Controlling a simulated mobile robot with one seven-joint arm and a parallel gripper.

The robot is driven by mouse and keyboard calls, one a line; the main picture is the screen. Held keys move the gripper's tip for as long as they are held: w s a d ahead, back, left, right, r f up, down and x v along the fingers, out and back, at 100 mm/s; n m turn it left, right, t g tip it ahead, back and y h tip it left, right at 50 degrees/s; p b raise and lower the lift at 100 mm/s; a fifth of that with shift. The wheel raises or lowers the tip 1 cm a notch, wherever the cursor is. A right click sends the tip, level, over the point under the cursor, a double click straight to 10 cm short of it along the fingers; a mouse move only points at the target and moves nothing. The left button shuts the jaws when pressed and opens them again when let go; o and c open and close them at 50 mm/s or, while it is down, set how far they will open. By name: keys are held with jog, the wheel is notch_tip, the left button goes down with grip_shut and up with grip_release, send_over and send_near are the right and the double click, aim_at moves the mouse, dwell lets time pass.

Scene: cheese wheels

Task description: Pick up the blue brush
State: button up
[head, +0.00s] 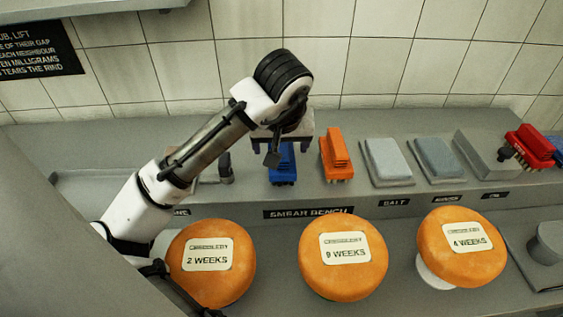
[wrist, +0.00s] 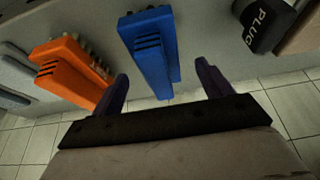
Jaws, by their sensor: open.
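The blue brush (head: 282,164) lies on the raised grey shelf at the back, partly hidden behind my gripper in the head view. In the wrist view the blue brush (wrist: 151,50) shows its ribbed top and handle, with its near end reaching between the two fingers. My gripper (wrist: 160,88) is open, with one dark finger on each side of the brush's near end. The fingers do not visibly press on the brush. In the head view my gripper (head: 276,156) is over the brush, and its fingertips are hard to make out.
An orange brush (head: 336,156) lies right of the blue one, close to a finger in the wrist view (wrist: 70,70). Two grey pads (head: 387,161), a grey block and a red brush (head: 530,146) follow. A dark plug (wrist: 262,24) is opposite. Several cheese wheels (head: 343,260) stand in front.

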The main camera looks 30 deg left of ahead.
jog(key=b+x, duration=0.3)
jog(key=x, duration=0.2)
jog(key=shift+w, duration=0.15)
jog(key=shift+r, duration=0.1)
jog(key=c, duration=1.2)
jog(key=shift+o, duration=0.2)
notch_tip(320, 180, up, 20)
jog(key=b, duration=0.1)
jog(key=shift+b, duration=0.35)
